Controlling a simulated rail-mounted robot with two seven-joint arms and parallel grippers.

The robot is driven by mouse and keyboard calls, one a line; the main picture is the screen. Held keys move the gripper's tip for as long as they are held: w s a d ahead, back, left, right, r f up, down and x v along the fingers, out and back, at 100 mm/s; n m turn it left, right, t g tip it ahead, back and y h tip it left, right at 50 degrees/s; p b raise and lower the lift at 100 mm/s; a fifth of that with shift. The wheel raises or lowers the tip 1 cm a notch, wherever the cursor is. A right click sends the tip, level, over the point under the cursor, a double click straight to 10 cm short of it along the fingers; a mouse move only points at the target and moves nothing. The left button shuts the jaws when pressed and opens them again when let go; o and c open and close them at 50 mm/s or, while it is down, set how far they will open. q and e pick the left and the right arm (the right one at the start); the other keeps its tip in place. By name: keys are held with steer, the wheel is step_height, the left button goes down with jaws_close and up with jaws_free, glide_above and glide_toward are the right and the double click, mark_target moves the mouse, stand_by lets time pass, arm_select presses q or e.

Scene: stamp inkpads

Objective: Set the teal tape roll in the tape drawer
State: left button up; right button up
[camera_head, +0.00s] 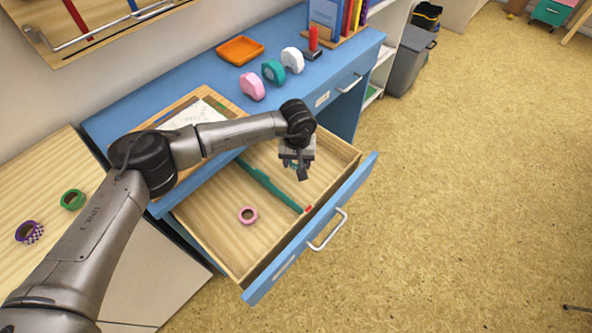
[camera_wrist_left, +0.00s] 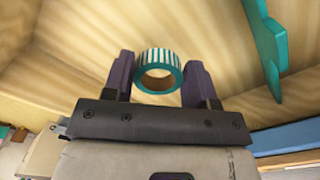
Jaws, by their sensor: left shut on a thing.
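The teal tape roll (camera_wrist_left: 158,57), striped with white, sits between the two fingers of my left gripper (camera_wrist_left: 159,82) in the left wrist view. The gripper is shut on it. In the head view, my left gripper (camera_head: 298,171) is over the open drawer (camera_head: 225,232), on the right side of its teal divider (camera_head: 268,187), and mostly hides the roll. I cannot tell whether the roll touches the drawer floor. The divider also shows in the left wrist view (camera_wrist_left: 266,45). My right gripper is not in view.
A pink tape roll (camera_head: 248,215) lies in the drawer left of the divider. Green (camera_head: 73,199) and purple checkered (camera_head: 30,232) rolls lie on the left wooden surface. Tape dispensers, an orange tray (camera_head: 240,50) and a red-handled stamp (camera_head: 313,42) stand on the blue desk (camera_head: 215,73).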

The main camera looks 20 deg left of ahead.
arm_select(q)
step_height(320, 180, down, 4)
steer(key=shift+r+b, duration=0.1)
steer(key=shift+b, duration=0.6)
steer(key=shift+f, duration=0.2)
steer(key=shift+f, duration=0.1)
steer(key=shift+f, duration=0.15)
steer(key=o, duration=0.9)
